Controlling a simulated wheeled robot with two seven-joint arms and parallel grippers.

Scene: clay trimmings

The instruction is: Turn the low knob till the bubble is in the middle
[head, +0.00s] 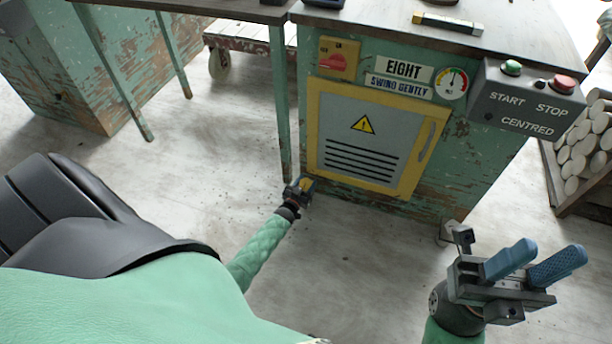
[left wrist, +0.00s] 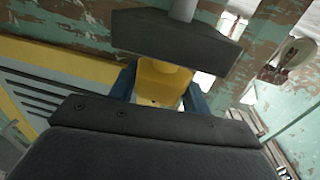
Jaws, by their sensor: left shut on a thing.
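The low knob is yellow (head: 306,184) and sits near the foot of the green cabinet, at its left corner. In the left wrist view the yellow knob (left wrist: 160,84) is between the blue fingers of my left gripper (left wrist: 160,94). My left gripper (head: 304,186) is shut on it. A dark bar with yellow ends (head: 447,22), which looks like a spirit level, lies on the cabinet top. Its bubble is too small to make out. My right gripper (head: 552,250) is at the lower right, its blue fingers apart and empty.
The cabinet has a yellow-framed door (head: 376,136), a red switch (head: 333,62), a gauge (head: 451,84) and a START/STOP box (head: 528,98). A low cart (head: 250,38) stands behind. Stacked round pieces (head: 582,150) are at the right. The floor in front is clear.

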